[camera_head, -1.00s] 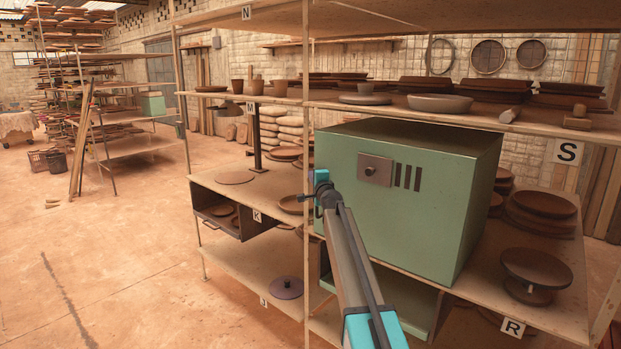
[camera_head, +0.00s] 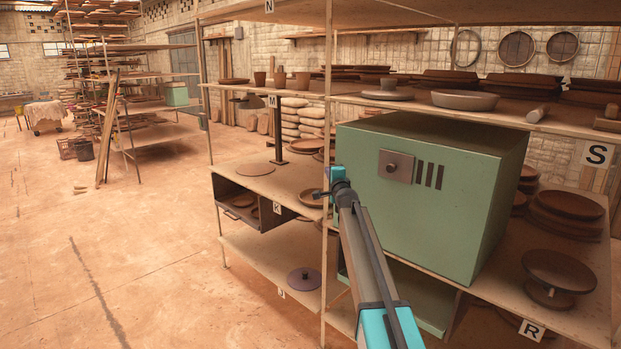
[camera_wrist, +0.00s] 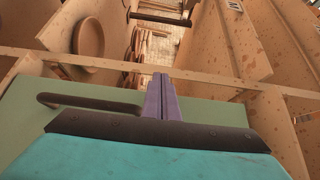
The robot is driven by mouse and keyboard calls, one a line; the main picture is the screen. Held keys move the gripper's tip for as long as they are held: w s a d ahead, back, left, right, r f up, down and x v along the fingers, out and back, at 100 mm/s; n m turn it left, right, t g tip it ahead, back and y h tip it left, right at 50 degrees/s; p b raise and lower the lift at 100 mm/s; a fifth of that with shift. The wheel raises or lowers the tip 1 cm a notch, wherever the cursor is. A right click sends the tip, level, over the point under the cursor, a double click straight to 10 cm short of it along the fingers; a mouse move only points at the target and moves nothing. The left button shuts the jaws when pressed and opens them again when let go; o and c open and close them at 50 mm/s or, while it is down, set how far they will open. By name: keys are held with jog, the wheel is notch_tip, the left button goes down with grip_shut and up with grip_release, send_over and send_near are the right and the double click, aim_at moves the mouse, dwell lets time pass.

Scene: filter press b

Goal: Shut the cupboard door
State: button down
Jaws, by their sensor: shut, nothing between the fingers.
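The green cupboard (camera_head: 430,195) stands on the middle shelf in the head view, with a dark knob plate and several dark slots on its front. A green panel (camera_head: 430,306) shows below that shelf, partly behind my arm; I cannot tell its exact hinge line. My gripper (camera_wrist: 160,95) has purple fingers, shut and empty, in the wrist view. In the head view its blue body is at the cupboard's left front edge and the fingertips are hidden. A green surface (camera_wrist: 215,112) lies behind the fingers in the wrist view, with a dark curved bar at left. Contact is unclear.
Shelf boards and thin posts (camera_head: 327,110) frame the cupboard closely. A dark open box (camera_head: 240,212) is left of it, and a brown turntable (camera_head: 558,270) stands at right. Pots and dishes line the upper shelf. The floor (camera_head: 120,240) at left is mostly clear.

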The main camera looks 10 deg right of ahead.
jog(key=s+a+p, duration=0.5)
jog(key=s+a, duration=0.1)
jog(key=a, duration=0.3)
jog(key=shift+s+a+p, duration=0.15)
jog(key=shift+a+p, duration=0.1)
jog(key=shift+p, duration=0.05)
dwell(0.4)
